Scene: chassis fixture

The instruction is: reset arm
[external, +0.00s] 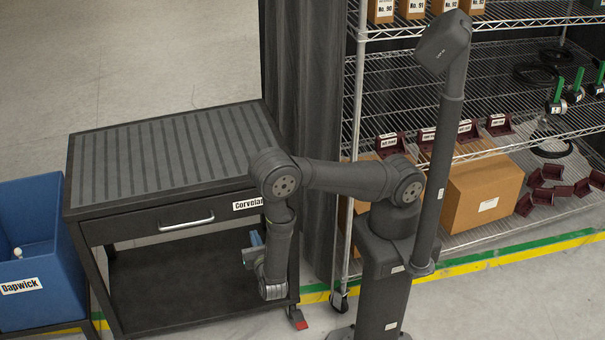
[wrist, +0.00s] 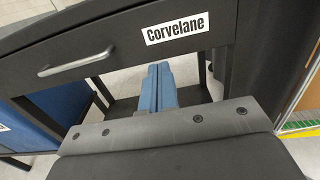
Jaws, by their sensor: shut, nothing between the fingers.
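My gripper (wrist: 158,88) shows in the wrist view as two blue fingers pressed together with nothing between them. In the external view my gripper (external: 254,250) is partly hidden behind my wrist, in front of the right side of the dark cart. My arm is bent, with its forearm hanging down beside the cart. The cart's drawer (external: 180,220), labelled Corvelane, is shut, and in the wrist view its front (wrist: 120,45) is above and behind the fingers.
The cart's ribbed top (external: 165,150) is bare. A blue bin (external: 30,255) labelled Dapwick stands at the left. Wire shelves (external: 400,95) with boxes, dark red brackets and green-handled parts stand at the right. A dark curtain (external: 305,80) hangs behind the cart.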

